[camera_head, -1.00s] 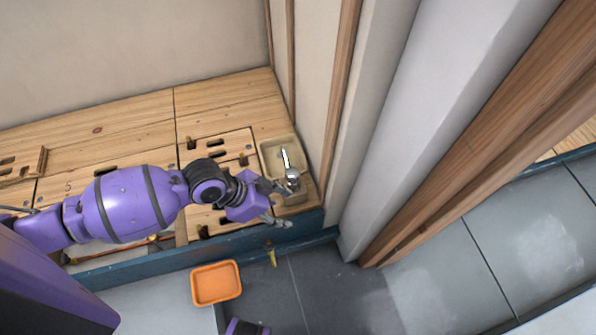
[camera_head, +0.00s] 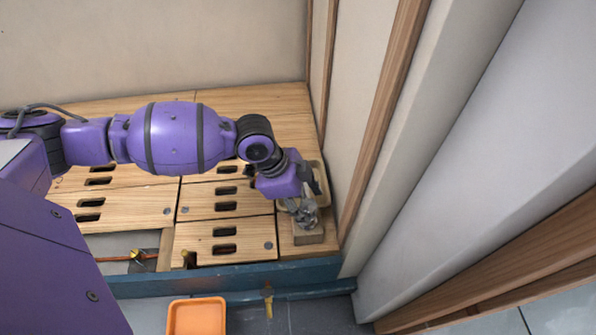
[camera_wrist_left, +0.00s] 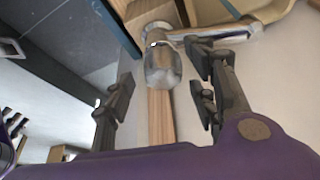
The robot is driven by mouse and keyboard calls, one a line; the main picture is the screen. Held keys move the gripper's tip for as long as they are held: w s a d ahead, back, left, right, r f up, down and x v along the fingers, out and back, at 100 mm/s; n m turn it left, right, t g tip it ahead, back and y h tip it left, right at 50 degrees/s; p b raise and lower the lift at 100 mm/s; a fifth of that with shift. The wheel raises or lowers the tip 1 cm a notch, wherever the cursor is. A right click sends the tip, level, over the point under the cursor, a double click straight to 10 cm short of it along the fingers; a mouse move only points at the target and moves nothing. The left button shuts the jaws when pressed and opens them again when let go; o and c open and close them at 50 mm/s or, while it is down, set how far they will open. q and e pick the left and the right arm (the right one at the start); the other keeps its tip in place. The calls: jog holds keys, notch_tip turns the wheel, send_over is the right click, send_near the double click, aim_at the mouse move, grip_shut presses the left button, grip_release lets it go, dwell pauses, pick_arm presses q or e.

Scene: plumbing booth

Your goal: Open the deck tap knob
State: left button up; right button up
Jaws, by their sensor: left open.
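The deck tap stands by the small basin at the right end of the wooden deck. In the left wrist view its chrome knob (camera_wrist_left: 162,66) lies between my open fingers, with the spout (camera_wrist_left: 228,33) running off to the right. My left gripper (camera_wrist_left: 165,95) is open, with a dark finger on each side of the knob and visible space on both sides. In the head view my left gripper (camera_head: 305,212) is over the tap and hides most of it. The basin (camera_head: 322,184) is partly hidden behind my gripper. My right gripper is not in view.
The deck (camera_head: 225,200) has slotted wooden panels and an opening with copper pipe (camera_head: 120,259) at its left front. A wall with wooden trim (camera_head: 378,110) rises close to the right of the tap. An orange tray (camera_head: 196,316) sits on the floor in front.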

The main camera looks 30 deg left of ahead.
pick_arm(q)
jog(key=shift+b+x, duration=0.3)
jog(key=shift+x, duration=0.6)
jog(key=shift+w+r, duration=0.1)
jog(key=shift+w, duration=0.1)
jog(key=shift+d, duration=0.1)
jog(key=c, duration=1.1)
jog(key=shift+s+r+p, duration=0.1)
jog(key=shift+p, duration=0.5)
jog(key=n+p, duration=0.2)
jog(key=p, duration=0.2)
jog(key=n+t+p, duration=0.1)
jog(key=n+p, duration=0.1)
jog(key=p, duration=0.2)
jog(key=shift+d+r+t+y, duration=0.15)
jog(key=shift+d+t+y, duration=0.05)
jog(key=shift+t+y, duration=0.1)
jog(key=shift+n, duration=0.3)
jog(key=shift+f, duration=0.3)
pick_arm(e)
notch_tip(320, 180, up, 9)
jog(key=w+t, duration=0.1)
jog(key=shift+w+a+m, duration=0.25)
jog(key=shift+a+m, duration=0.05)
pick_arm(q)
jog(key=shift+s, duration=0.1)
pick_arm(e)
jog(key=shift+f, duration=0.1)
